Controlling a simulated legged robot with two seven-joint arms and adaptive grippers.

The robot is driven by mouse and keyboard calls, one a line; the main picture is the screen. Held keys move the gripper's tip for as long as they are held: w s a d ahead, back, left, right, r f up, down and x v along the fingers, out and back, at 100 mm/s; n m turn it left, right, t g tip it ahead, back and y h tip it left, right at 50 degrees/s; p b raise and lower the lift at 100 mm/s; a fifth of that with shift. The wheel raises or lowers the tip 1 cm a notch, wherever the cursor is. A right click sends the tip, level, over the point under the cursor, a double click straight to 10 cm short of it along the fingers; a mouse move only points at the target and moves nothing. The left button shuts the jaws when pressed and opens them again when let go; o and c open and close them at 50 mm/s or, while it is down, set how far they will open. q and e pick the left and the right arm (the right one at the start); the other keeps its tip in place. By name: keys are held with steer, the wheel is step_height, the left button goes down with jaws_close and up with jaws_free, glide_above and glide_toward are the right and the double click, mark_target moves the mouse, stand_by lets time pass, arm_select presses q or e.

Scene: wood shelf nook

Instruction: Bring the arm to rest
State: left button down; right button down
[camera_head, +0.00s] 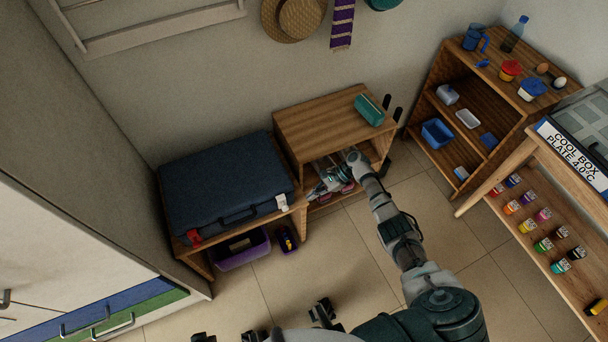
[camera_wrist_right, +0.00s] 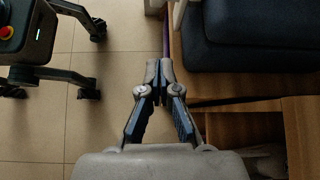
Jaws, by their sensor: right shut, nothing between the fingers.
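My right arm comes in from the lower right in the head view and reaches to the small wooden shelf nook (camera_head: 325,125). My right gripper (camera_head: 314,194) is at the nook's front, close to the right end of the dark blue suitcase (camera_head: 225,180). In the right wrist view the gripper (camera_wrist_right: 160,68) has its fingertips together with nothing between them. Tiled floor lies on one side of it there, and the wooden shelf edge (camera_wrist_right: 240,125) and dark blue case (camera_wrist_right: 250,35) on the other. My left gripper is not in view.
A teal box (camera_head: 369,110) sits on the nook's top. A purple bin (camera_head: 241,250) is under the suitcase. A taller shelf (camera_head: 470,95) with cups and tubs stands at the right, beside a rack of small colourful jars (camera_head: 543,215). The tiled floor (camera_head: 340,255) in the middle is clear.

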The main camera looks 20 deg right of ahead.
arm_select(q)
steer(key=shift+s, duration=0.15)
arm_select(e)
steer(key=shift+s+d+r, duration=0.1)
steer(key=shift+d, duration=0.05)
